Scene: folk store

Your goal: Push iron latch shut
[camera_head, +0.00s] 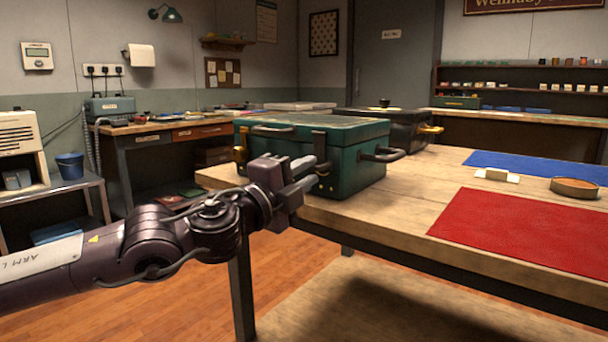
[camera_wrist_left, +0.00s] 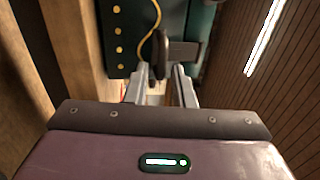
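A dark green box (camera_head: 352,170) with a closed lid stands on the wooden table. A dark iron latch strap (camera_head: 319,146) hangs down its front near the corner. In the left wrist view a dark iron piece (camera_wrist_left: 157,48), seemingly the latch, lies just beyond the fingertips. My left gripper (camera_head: 305,174) is in front of the box's front face, its fingers pointing at the latch area. A gap shows between its fingers (camera_wrist_left: 159,78), with nothing clearly held. Whether the fingers touch the latch cannot be told. My right gripper is not in view.
A dark side handle (camera_head: 382,155) juts from the box. A yellow cord (camera_wrist_left: 155,15) shows in the wrist view.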

